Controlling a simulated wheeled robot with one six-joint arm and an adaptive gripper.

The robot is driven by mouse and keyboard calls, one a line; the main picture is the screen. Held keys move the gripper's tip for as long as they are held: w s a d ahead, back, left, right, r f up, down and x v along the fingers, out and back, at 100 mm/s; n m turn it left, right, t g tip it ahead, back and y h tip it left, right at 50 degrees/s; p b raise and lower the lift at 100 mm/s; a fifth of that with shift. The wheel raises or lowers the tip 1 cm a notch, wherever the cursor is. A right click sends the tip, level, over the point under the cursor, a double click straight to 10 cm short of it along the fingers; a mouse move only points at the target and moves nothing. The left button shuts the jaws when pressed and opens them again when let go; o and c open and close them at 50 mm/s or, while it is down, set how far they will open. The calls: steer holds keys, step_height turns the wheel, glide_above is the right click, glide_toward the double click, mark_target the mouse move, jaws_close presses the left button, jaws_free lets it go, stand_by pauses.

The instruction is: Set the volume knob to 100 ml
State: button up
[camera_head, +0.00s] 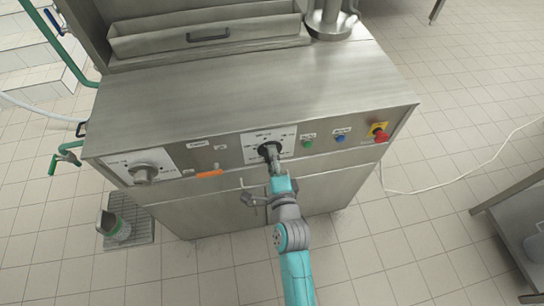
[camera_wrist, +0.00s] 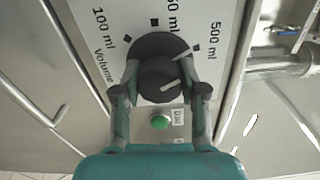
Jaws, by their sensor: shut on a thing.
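The volume knob (camera_wrist: 160,75) is dark and round, on a white scale plate (camera_head: 268,140) on the front of a steel machine. In the wrist view the plate reads 100 ml at upper left, a partly cut-off "50 ml" label at top and 500 ml at upper right. A white line on the knob's rim points to the upper right, towards the 500 ml mark. My gripper (camera_wrist: 161,94) has one finger on each side of the knob and is shut on it. In the head view my gripper (camera_head: 272,159) partly hides the knob.
Another knob (camera_head: 145,174) sits on a white plate at the left. A green button (camera_head: 307,143), a blue button (camera_head: 339,138) and a red emergency stop (camera_head: 380,135) are to the right. Handles (camera_head: 252,197) stick out below. An orange piece (camera_head: 209,174) is on the panel.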

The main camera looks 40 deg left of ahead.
steer(key=shift+n, duration=0.3)
steer(key=n, duration=0.4)
steer(key=shift+n, duration=0.4)
steer(key=n, duration=1)
steer(key=shift+n, duration=3)
steer(key=o, duration=1.2)
steer(key=shift+c, duration=0.2)
steer(key=shift+d, duration=0.1)
